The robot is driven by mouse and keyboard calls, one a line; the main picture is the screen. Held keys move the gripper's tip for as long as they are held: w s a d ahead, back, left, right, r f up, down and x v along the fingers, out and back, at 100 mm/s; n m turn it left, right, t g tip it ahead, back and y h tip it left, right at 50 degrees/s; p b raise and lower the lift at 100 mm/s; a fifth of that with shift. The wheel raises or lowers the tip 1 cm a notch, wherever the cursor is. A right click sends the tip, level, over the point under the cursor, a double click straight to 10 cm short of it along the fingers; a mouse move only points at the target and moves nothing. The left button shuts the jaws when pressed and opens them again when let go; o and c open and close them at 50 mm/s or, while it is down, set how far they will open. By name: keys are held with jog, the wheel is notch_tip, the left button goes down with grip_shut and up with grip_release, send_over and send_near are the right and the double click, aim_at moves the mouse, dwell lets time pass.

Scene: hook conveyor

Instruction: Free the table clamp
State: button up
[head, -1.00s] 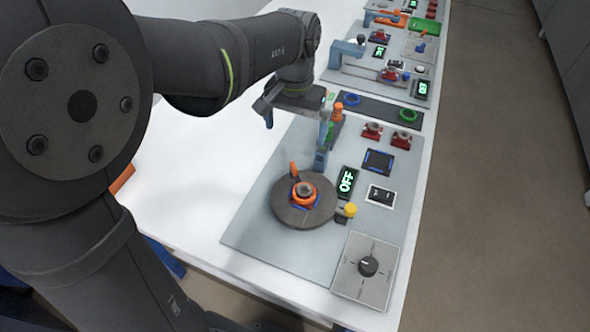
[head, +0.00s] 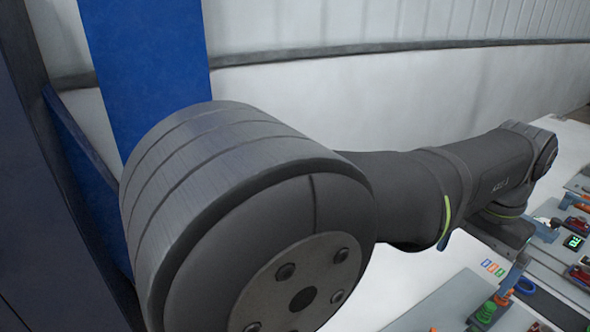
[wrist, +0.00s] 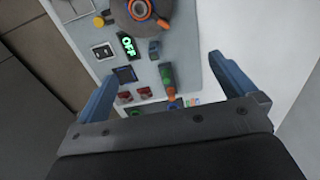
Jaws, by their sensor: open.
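In the wrist view a round dark table (wrist: 128,12) at the top edge carries an orange ring (wrist: 139,9), partly cut off by the frame. I cannot tell which part is its clamp. The round table is out of the head view, where my arm fills the middle.

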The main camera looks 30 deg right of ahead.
jog(key=c, duration=1)
jog(key=s+d+f+m+t+y, duration=0.35)
jog(key=d+f+m, duration=0.25)
jog(key=f+m, duration=0.25)
jog(key=shift+c, duration=0.2)
jog(key=shift+m, duration=0.25)
jog(key=x, duration=1)
jog(key=s+x, duration=0.1)
jog(key=x, duration=0.5)
jog(key=shift+f, duration=0.3)
jog(key=c, duration=1)
